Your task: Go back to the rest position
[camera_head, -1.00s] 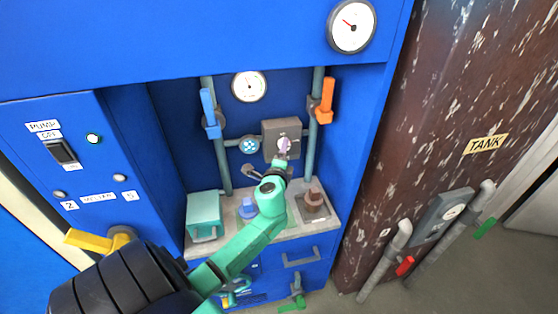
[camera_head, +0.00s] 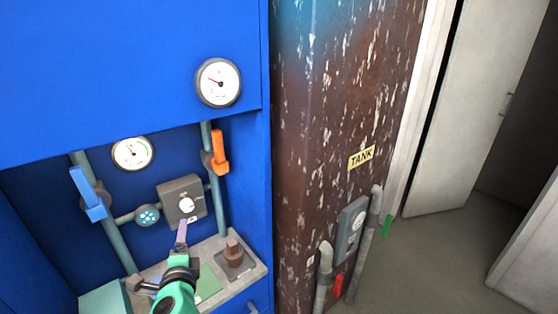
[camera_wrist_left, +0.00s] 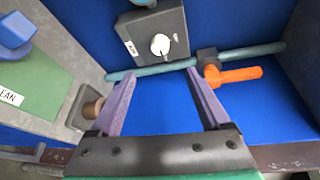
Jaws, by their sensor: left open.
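My left gripper (camera_head: 181,233) is in front of the alcove in the blue cabinet. In the head view its purple fingers show just below the grey control box (camera_head: 182,199) with its white knob. In the left wrist view the gripper (camera_wrist_left: 160,83) has its two fingers spread apart, with nothing between them. The grey box (camera_wrist_left: 155,40) and its white knob (camera_wrist_left: 160,45) lie beyond the fingertips, apart from them. My right gripper is in neither view.
An orange valve handle (camera_head: 219,152) is on the right pipe, a blue handle (camera_head: 88,195) on the left one. A brown-knobbed fixture (camera_head: 234,254) stands on the grey ledge. The rusty tank (camera_head: 330,150) stands right of the cabinet. Open floor (camera_head: 440,260) lies farther right.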

